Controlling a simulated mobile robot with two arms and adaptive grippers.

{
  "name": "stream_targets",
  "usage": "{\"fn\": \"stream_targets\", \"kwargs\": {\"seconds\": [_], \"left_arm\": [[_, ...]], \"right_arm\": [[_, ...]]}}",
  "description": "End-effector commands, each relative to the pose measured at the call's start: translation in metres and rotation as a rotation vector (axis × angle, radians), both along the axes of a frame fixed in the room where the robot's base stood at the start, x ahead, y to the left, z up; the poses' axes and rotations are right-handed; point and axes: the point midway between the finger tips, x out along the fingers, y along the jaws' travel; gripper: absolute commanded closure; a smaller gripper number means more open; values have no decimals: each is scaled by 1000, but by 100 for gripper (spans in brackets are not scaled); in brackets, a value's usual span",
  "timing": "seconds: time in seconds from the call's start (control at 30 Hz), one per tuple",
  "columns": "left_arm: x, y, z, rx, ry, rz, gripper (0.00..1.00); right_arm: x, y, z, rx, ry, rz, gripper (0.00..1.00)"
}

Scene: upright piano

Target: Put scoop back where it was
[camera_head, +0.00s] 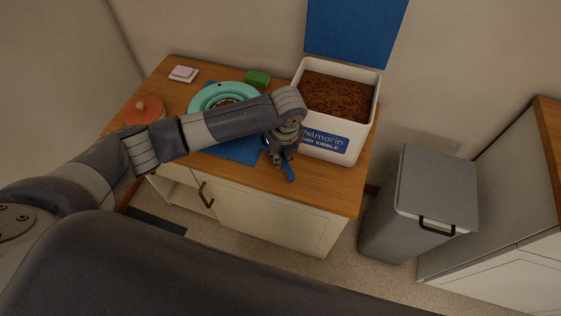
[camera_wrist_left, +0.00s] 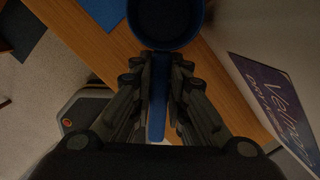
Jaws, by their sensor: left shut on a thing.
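A blue scoop (camera_wrist_left: 157,110) is in my left gripper (camera_wrist_left: 155,85), which is shut on its handle. In the left wrist view its round bowl (camera_wrist_left: 165,20) shows at the top, dark inside. In the head view the end of the blue handle (camera_head: 290,173) sticks out below my left gripper (camera_head: 279,152), over the front of the counter, just left of the kibble bin (camera_head: 328,142). The white bin is open and filled with brown kibble (camera_head: 338,96). I cannot tell whether the scoop touches the counter. My right gripper is not in view.
A teal bowl (camera_head: 215,91) sits on a blue mat (camera_head: 240,152), partly behind my arm. A green sponge (camera_head: 257,78), an orange lid (camera_head: 143,112) and a small dish (camera_head: 184,74) are on the counter (camera_head: 325,182). A grey trash can (camera_head: 436,183) stands at right.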

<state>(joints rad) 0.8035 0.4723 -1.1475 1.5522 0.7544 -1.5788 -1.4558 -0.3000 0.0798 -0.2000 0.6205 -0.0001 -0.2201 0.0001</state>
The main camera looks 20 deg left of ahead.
Motion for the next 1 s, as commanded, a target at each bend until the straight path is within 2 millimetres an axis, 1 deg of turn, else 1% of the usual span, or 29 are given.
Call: {"fn": "stream_targets", "kwargs": {"seconds": [0.03, 0.1, 0.2, 0.57, 0.6, 0.67, 0.7, 1.0], "left_arm": [[-5, -1, -13, 3, 11, -2, 100], [-5, -1, -23, 2, 10, -1, 100], [-4, -1, -31, 1, 7, -2, 100], [-4, -1, -35, 3, 7, -2, 100], [-4, -1, -35, 2, 6, -2, 83], [-4, -1, -35, 2, 6, -2, 70], [-4, -1, -35, 2, 6, -2, 65], [-4, -1, -34, 2, 6, -2, 65]], "right_arm": [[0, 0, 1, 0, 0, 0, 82], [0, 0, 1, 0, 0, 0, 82], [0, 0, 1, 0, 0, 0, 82], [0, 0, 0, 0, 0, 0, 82], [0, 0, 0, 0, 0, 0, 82], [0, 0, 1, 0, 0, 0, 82], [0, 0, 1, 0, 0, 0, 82], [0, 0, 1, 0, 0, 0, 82]]}}
